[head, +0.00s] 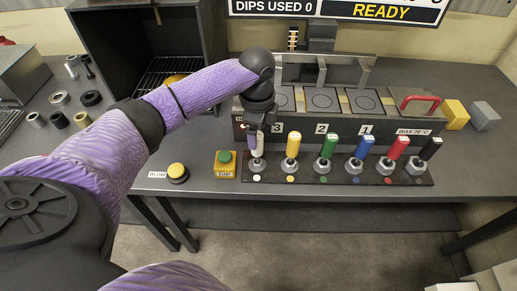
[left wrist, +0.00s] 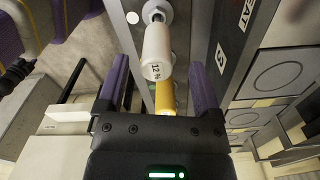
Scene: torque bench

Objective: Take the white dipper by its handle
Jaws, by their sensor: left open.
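The white dipper (head: 259,148) stands upright at the left end of a row of coloured dippers on the bench. Its handle, with a label on its end, also shows in the left wrist view (left wrist: 157,52). My left gripper (head: 257,135) points down over it, partly hiding it in the head view. In the left wrist view the open purple fingers (left wrist: 161,80) lie on either side of the white handle, with visible gaps. I cannot tell how far down the handle they reach. My right gripper is not in view.
The yellow dipper (head: 292,146) stands just right of the white one, then green (head: 328,147), blue, red and black ones. A station with numbered plates (head: 322,100) is behind. A green button on a yellow box (head: 225,163) and a yellow round button (head: 177,172) are to the left.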

